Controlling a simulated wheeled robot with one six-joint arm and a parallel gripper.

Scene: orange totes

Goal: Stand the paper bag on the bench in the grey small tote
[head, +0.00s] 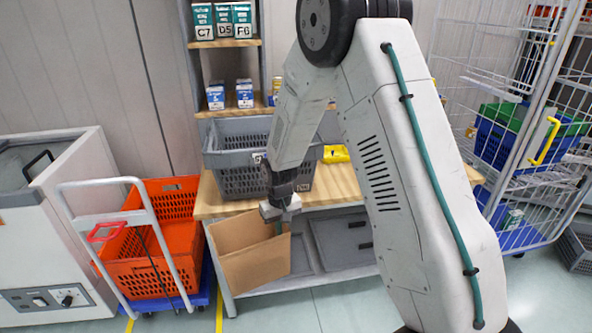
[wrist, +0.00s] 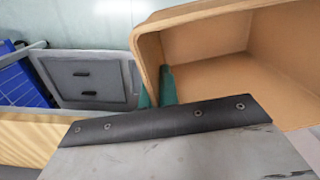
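The paper bag (head: 255,262) is brown, open at the top and slightly tilted. It hangs in front of the bench's front edge in the head view. My gripper (head: 279,224) has its green fingers on either side of the bag's wall. In the wrist view the gripper (wrist: 156,88) pinches this wall, one finger inside and one outside, and the inside of the bag (wrist: 215,50) looks empty. A grey mesh tote (head: 232,181) stands on the wooden bench (head: 335,184) behind my gripper. My arm hides part of its right side.
A yellow bin (head: 336,154) sits to the tote's right. A shelf with boxes (head: 230,97) rises behind. Orange crates (head: 138,272) on a trolley stand left, and a wire cage cart (head: 540,190) stands right. Grey drawers (head: 342,240) are under the bench.

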